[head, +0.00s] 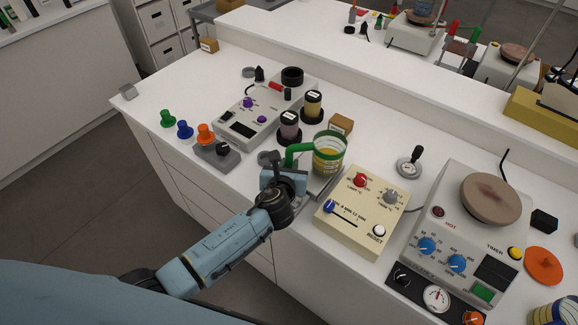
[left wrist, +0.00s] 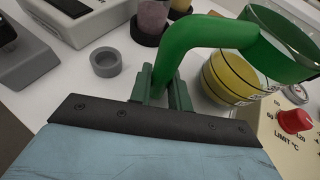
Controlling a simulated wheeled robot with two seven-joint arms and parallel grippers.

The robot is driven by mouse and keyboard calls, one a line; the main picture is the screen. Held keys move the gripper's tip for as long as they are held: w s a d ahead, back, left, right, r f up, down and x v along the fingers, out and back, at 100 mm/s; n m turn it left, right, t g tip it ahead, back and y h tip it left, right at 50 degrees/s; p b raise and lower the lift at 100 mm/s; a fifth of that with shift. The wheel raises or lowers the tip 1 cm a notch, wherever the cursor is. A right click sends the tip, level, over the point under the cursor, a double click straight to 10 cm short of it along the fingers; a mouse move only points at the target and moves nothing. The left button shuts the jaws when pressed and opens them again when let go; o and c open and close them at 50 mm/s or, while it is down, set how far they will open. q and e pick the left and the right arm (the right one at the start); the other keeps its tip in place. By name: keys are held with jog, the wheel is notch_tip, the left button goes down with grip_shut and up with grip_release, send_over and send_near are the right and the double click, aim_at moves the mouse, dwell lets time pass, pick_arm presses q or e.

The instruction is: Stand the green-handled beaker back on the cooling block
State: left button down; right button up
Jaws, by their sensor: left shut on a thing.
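The beaker (head: 328,157) has a green rim band and a green handle (head: 298,149), with yellow contents. In the left wrist view the handle (left wrist: 196,38) rises from between my fingers and bends right to the beaker (left wrist: 235,78). My left gripper (head: 286,172) is shut on this handle. The beaker looks about upright in the head view; I cannot tell whether its base touches anything. A flat grey piece (head: 327,186) shows partly below it, beside the cream control box; I cannot tell whether this is the cooling block. My right gripper is not in view.
The cream control box (head: 362,212) stands close to the right of the beaker. A small grey ring (left wrist: 106,62) lies left of my gripper. A hotplate (head: 470,230) stands at the right.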

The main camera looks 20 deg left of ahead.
pick_arm(q)
jog(key=shift+r, duration=0.15)
jog(key=c, duration=1.3)
grip_release()
jog(key=shift+f, duration=0.2)
jog(key=shift+r, duration=0.25)
jog(key=p+v, duration=0.1)
jog(key=v, duration=1.1)
jog(key=shift+p, duration=0.35)
